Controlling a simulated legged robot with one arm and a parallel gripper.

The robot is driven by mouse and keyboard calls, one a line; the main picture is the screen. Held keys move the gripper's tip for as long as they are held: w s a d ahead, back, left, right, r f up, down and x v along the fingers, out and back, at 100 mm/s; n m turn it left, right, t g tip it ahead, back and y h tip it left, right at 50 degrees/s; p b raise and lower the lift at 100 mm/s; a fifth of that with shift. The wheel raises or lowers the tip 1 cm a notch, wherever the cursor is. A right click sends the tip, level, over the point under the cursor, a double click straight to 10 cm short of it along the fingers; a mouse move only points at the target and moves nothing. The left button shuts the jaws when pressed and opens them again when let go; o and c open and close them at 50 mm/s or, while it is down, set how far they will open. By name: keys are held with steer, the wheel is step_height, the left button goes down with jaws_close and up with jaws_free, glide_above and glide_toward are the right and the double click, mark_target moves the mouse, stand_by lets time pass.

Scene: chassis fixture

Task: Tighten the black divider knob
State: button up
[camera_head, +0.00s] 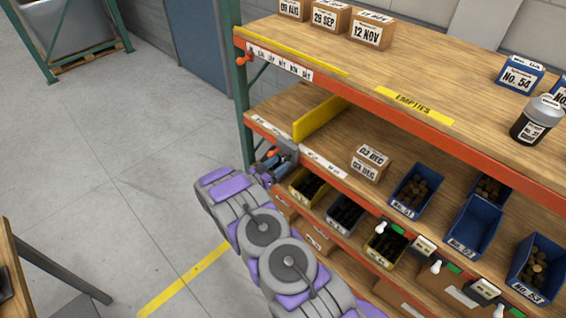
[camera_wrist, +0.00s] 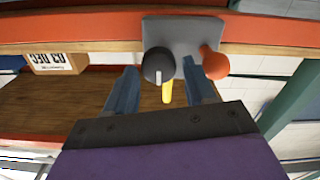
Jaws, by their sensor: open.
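The black knob (camera_wrist: 158,66), with a pale line on its face, sits on a grey bracket (camera_wrist: 183,33) at the orange shelf beam. A red-orange knob (camera_wrist: 214,64) is on the same bracket, to its right. My gripper (camera_wrist: 161,77) is open, with one blue finger on each side of the black knob; I cannot tell whether either touches it. The right finger lies between the two knobs. In the head view my gripper (camera_head: 268,164) is at the bracket (camera_head: 286,153), and the black knob cannot be made out. The yellow divider (camera_head: 320,118) stands on the middle shelf.
A small labelled box (camera_head: 369,163) stands on the middle shelf to the right. A green rack post (camera_head: 238,90) rises close by on the left. The floor (camera_head: 110,170) left of my arm is open.

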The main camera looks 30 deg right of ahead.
steer(key=shift+x, duration=1.4)
steer(key=c, duration=0.8)
